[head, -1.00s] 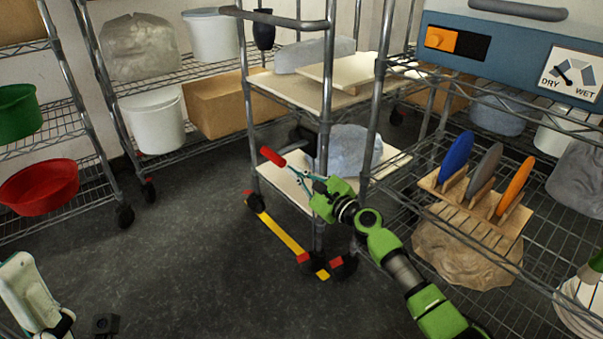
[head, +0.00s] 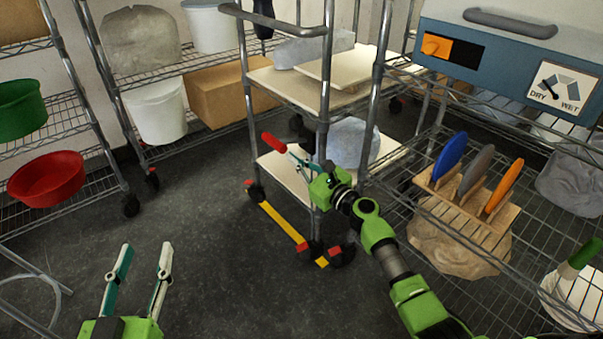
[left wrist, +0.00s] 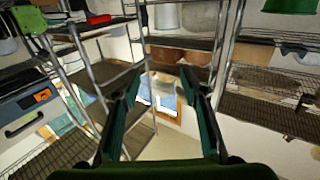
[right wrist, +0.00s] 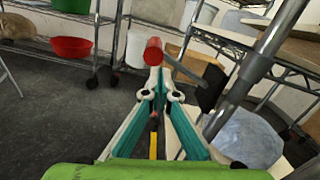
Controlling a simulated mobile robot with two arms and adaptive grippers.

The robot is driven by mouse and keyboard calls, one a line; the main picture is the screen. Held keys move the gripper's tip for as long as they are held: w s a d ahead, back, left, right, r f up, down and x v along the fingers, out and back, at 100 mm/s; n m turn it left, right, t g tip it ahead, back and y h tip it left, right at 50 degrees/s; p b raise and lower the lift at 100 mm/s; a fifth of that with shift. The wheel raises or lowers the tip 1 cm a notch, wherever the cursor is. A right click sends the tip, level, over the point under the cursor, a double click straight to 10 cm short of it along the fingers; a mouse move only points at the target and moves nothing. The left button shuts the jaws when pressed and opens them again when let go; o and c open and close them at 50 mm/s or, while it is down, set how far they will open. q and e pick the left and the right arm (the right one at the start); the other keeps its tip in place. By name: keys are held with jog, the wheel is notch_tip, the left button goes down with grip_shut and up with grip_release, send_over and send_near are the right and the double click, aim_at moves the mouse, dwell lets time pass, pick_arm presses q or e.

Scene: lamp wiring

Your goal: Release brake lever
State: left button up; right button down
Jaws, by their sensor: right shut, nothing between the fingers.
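The brake lever has a red cylindrical grip (head: 273,142) on a dark rod, beside the near left post of the wheeled cart. In the right wrist view the red grip (right wrist: 153,52) is just beyond the fingertips, with its rod running off to the right. My right gripper (head: 291,156) is shut and empty right by the lever; in the right wrist view its tips (right wrist: 160,80) meet just below the grip. Whether they touch it I cannot tell. My left gripper (head: 146,248) is open and empty at the lower left, over the floor, well away from the lever.
The cart's low yellow bar (head: 283,222) has red ends by the casters. A grey-blue rock (head: 349,142) sits on its lower shelf. A wire shelf with a wooden disc rack (head: 470,212) stands at right. Wire shelves with tubs, including a red bowl (head: 46,180), stand left. Floor between is clear.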

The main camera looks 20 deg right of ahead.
pick_arm(q)
notch_tip(320, 180, down, 7)
jog(key=s+a+g+y+p, duration=0.1)
jog(key=g, duration=0.3)
jog(key=shift+s+a+f, duration=0.2)
jog(key=shift+s, duration=0.2)
pick_arm(e)
jog(key=shift+d+r+m, duration=0.1)
jog(key=shift+r+m, duration=0.35)
jog(key=shift+m, duration=0.05)
